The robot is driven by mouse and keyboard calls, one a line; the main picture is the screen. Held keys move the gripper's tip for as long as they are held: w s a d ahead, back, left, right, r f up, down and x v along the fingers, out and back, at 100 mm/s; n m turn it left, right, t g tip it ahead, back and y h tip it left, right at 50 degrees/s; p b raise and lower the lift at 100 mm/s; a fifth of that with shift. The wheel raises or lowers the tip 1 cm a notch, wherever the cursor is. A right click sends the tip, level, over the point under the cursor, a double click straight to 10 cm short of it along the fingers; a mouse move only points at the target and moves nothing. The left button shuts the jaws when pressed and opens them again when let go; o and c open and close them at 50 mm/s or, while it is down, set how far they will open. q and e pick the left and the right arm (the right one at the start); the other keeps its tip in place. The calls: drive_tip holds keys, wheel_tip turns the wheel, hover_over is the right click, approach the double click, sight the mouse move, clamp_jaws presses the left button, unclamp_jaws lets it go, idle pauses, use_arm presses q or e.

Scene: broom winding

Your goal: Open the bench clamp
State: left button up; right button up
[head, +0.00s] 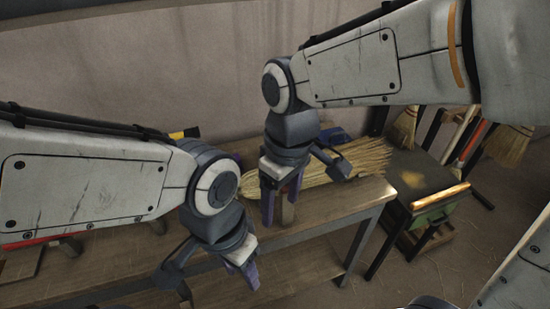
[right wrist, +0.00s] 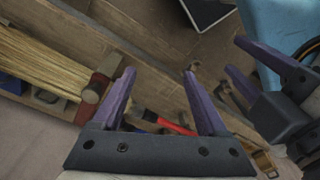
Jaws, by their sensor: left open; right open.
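A red-and-wood fitting, which looks like the bench clamp (right wrist: 108,66), sits at the narrow end of the straw bundle (right wrist: 40,62) in the right wrist view. In the head view, my right gripper mostly hides this spot, and the straw (head: 355,160) lies on the bench behind it. My right gripper (head: 282,203) is open and points down over the bench. Its fingers (right wrist: 160,76) look empty, with the fitting to the left of them. My left gripper (head: 246,274) is open, lower and nearer the bench's front, and its fingers also show in the right wrist view (right wrist: 240,64).
The wooden bench (head: 330,212) runs along the wall. A red-handled tool (right wrist: 172,124) lies on it. A dark side table (head: 415,172) with a green front stands at right, with brooms (head: 508,143) beyond. Floor between bench and table is open.

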drive_tip(key=w+d+r+n, duration=0.2)
drive_tip(key=w+r+n, duration=0.15)
drive_tip(key=w, duration=1.15)
drive_tip(key=shift+h, duration=0.3)
wheel_tip(320, 180, down, 10)
drive_tip(key=shift+w+d+r, duration=0.1)
drive_tip(key=shift+r, duration=0.1)
clamp_jaws()
idle(0.3)
